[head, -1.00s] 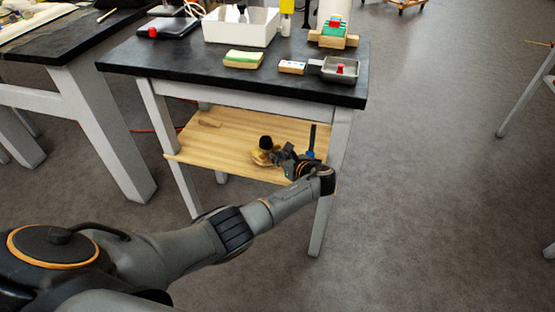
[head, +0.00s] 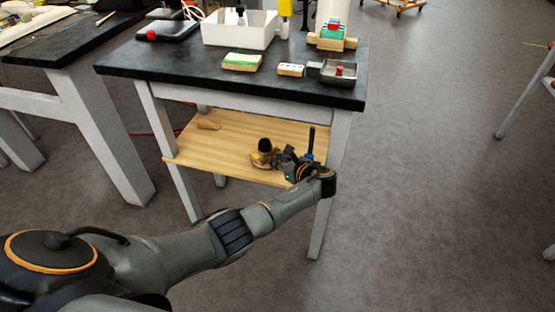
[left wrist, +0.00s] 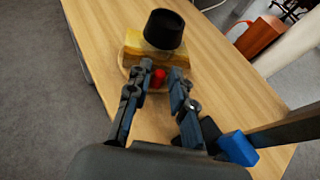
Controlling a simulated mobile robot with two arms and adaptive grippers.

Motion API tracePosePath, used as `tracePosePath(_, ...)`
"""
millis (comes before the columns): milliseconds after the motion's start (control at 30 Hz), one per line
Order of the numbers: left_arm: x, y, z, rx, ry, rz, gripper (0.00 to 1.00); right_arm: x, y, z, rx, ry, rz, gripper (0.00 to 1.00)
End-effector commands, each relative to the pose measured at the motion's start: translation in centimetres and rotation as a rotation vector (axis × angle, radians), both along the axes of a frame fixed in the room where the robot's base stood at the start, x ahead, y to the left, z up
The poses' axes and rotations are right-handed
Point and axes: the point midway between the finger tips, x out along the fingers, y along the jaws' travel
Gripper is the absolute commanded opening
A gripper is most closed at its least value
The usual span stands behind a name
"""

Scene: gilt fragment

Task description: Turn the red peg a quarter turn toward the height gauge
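The red peg (left wrist: 158,76) shows in the left wrist view, at the near side of a yellowish block (left wrist: 150,50) topped by a black knob (left wrist: 164,29). In the head view this block (head: 262,157) is on the wooden lower shelf, and the peg is hidden. My left gripper (left wrist: 160,78) is open, one finger on each side of the peg; I cannot tell whether either touches it. The height gauge appears to be the black post (head: 311,143) with a blue part (left wrist: 237,148), right of the gripper. My right gripper is not in view.
The lower shelf (head: 225,150) lies under a black tabletop (head: 190,72), with a table leg close to my wrist. A grey tray with a red knob (head: 339,71) stands on the tabletop.

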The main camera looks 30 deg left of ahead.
Motion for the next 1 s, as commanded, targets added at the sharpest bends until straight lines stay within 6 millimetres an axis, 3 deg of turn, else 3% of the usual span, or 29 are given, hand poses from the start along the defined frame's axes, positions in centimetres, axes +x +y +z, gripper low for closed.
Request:
tracePosePath(533,-3.9,-8.4,3.8,-0.003,-0.002,-0.003,0.22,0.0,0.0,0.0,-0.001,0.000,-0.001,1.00)
tracePosePath(700,-4.5,-9.5,4.3,0.000,-0.001,-0.002,0.22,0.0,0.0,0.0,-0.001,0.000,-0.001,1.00)
tracePosePath(1000,-4.6,-9.7,4.4,0.000,0.000,-0.001,0.22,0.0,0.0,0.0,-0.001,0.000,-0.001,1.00)
